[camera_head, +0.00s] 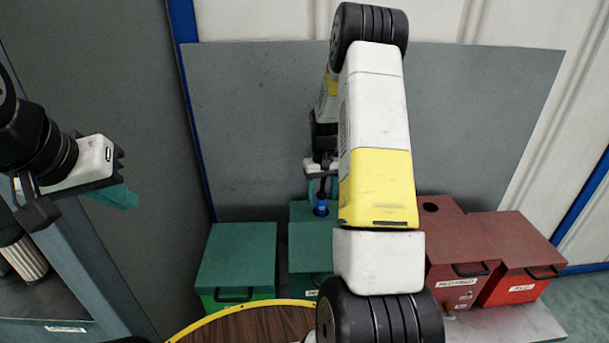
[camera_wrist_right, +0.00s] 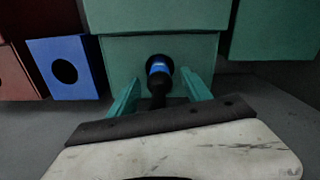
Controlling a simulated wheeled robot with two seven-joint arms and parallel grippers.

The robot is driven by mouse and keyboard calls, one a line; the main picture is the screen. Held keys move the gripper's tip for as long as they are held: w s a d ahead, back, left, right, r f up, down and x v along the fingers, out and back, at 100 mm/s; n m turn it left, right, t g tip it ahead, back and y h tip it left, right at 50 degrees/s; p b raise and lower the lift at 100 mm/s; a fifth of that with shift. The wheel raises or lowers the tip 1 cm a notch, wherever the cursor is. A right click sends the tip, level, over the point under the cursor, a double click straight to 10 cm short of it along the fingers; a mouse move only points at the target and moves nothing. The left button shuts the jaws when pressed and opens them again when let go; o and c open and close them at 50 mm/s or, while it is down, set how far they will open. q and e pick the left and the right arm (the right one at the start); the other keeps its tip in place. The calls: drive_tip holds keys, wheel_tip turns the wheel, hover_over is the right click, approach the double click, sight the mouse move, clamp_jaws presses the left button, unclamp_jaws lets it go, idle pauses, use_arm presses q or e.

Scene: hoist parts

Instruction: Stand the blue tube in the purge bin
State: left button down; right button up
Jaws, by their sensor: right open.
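The blue tube (camera_head: 321,208), with a black end, stands at the dark round opening of the middle green bin (camera_head: 299,211). It also shows in the right wrist view (camera_wrist_right: 159,68), between the teal fingers. My right gripper (camera_head: 322,184) is open around the tube's upper part, above that bin. How deep the tube sits is hard to tell. Which bin is the purge bin cannot be read from the labels. My left gripper (camera_head: 116,195) hangs far left, away from the bins; its finger gap is unclear.
A green bin (camera_head: 238,255) stands at left. Red bins (camera_head: 515,240) stand at right, one with a round hole. The right wrist view shows a blue bin (camera_wrist_right: 88,82) with a hole, hidden by my arm in the head view. A grey panel (camera_head: 480,120) stands behind.

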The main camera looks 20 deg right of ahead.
sight(321, 202)
drive_tip(key=shift+f, duration=1.75)
clamp_jaws()
drive_tip(key=shift+r, duration=7.05)
